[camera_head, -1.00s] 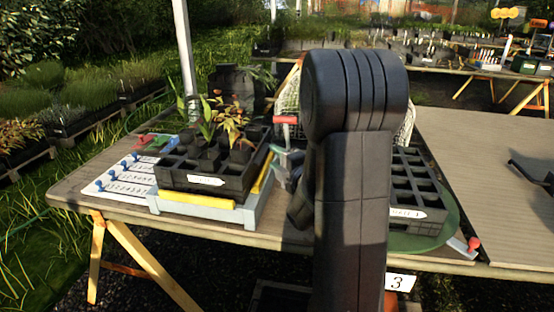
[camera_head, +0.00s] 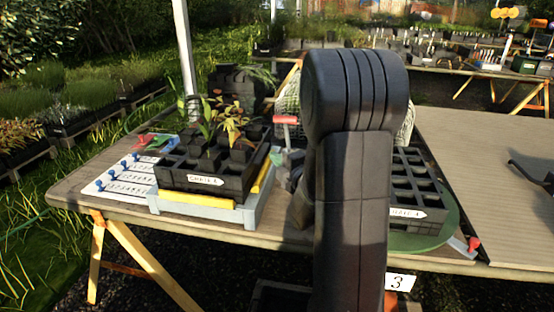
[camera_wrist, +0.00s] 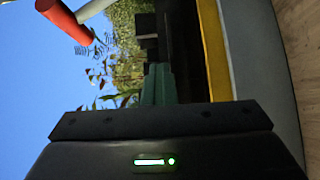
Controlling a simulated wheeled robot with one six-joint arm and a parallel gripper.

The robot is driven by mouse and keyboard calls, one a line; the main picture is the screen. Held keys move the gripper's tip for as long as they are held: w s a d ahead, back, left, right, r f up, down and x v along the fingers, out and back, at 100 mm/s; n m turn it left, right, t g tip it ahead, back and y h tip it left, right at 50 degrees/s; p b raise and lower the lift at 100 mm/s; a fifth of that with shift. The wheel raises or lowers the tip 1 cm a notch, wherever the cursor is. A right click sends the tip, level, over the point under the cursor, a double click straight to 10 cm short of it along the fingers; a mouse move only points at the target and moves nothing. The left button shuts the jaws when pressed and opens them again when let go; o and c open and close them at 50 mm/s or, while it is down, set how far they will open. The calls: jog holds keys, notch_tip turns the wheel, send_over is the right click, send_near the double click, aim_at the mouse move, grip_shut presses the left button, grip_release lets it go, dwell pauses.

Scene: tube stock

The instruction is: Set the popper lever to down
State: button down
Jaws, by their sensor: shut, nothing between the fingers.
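The popper (camera_head: 210,212) is a pale grey frame with yellow strips on the table, with a black cell tray (camera_head: 205,181) of seedlings on it. The popper lever has a red crossbar handle (camera_head: 286,119), raised above the tray at its right side. In the wrist view the red handle (camera_wrist: 65,14) on a white stem is at the top left, apart from my gripper. My gripper (camera_wrist: 158,72) shows greenish fingers closed together and empty, with the popper's yellow strip to their right. In the head view my arm hides most of the gripper and the lever's lower part.
A second black tray (camera_head: 414,190) sits on a round green disc (camera_head: 440,240) right of my arm, with a red-tipped lever (camera_head: 473,244) beside it. A white numbered board (camera_head: 122,183) with blue pegs lies left of the popper. The right tabletop (camera_head: 490,170) is mostly clear.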

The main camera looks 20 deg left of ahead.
dwell(0.7)
jog(key=c, duration=1.3)
grip_release()
jog(key=shift+d, duration=0.1)
jog(key=v, duration=1.3)
jog(key=shift+s+d+b, duration=0.2)
jog(key=shift+d+b, duration=0.1)
jog(key=shift+b, duration=0.05)
jog(key=shift+f, duration=0.1)
